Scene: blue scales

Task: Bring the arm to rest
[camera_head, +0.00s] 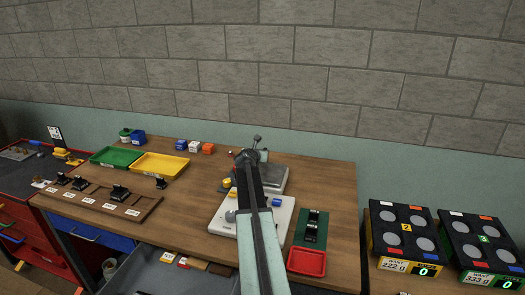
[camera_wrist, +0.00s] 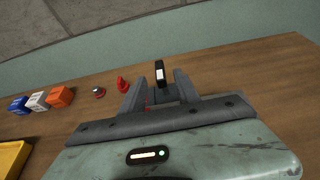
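My gripper (camera_wrist: 158,90) shows in the wrist view with its two dark fingers apart. A small black upright thing with a white face (camera_wrist: 159,75) appears between the fingers; no finger visibly touches it. In the head view my arm reaches forward over the workbench (camera_head: 330,185), and its end (camera_head: 248,156) is near the back of the bench. My arm covers part of a white board (camera_head: 279,222) and of a grey scale-like plate (camera_head: 272,177).
A yellow tray (camera_head: 160,165) and a green tray (camera_head: 116,157) lie left. A wooden slotted rack (camera_head: 113,203) is nearer. A red tray (camera_head: 307,262) and a green pad (camera_head: 313,229) lie right. Black panels with grey discs (camera_head: 404,236) stand farther right. The bench's back right is clear.

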